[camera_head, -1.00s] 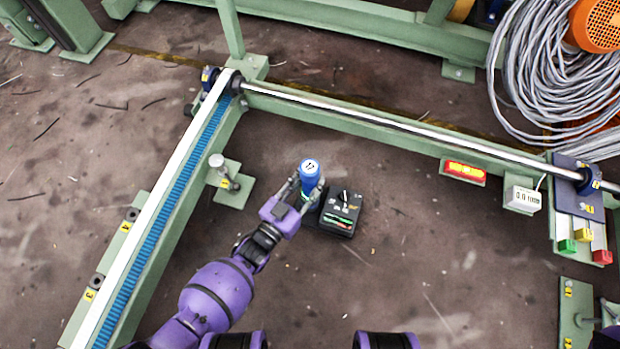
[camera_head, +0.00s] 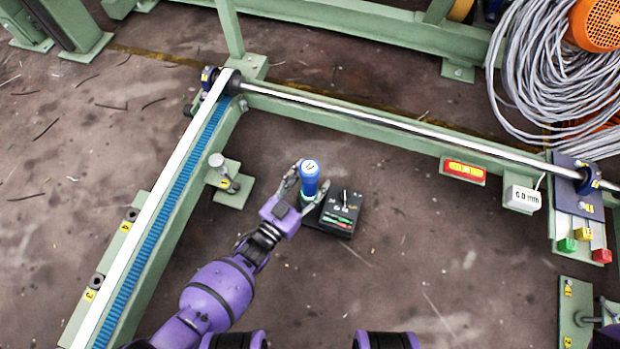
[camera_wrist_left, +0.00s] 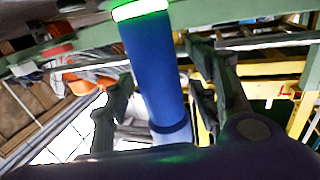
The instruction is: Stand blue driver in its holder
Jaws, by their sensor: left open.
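The blue driver (camera_head: 309,183) stands roughly upright, its round blue top facing my head camera. A bright green ring shows around its lower part, where it meets a dark base next to the black box (camera_head: 340,213); how deep it sits is hidden. My left gripper (camera_head: 306,187) is open, with its fingers on either side of the driver. In the left wrist view the blue driver (camera_wrist_left: 157,80) runs between the two spread fingers, with gaps visible beside it, and the green ring shows at the top. My right gripper is not in view.
A green frame with a blue-toothed strip (camera_head: 180,193) runs along the left. A steel shaft (camera_head: 400,129) crosses behind. A green foot plate with a post (camera_head: 229,183) stands left of the gripper. The floor right of the box is clear.

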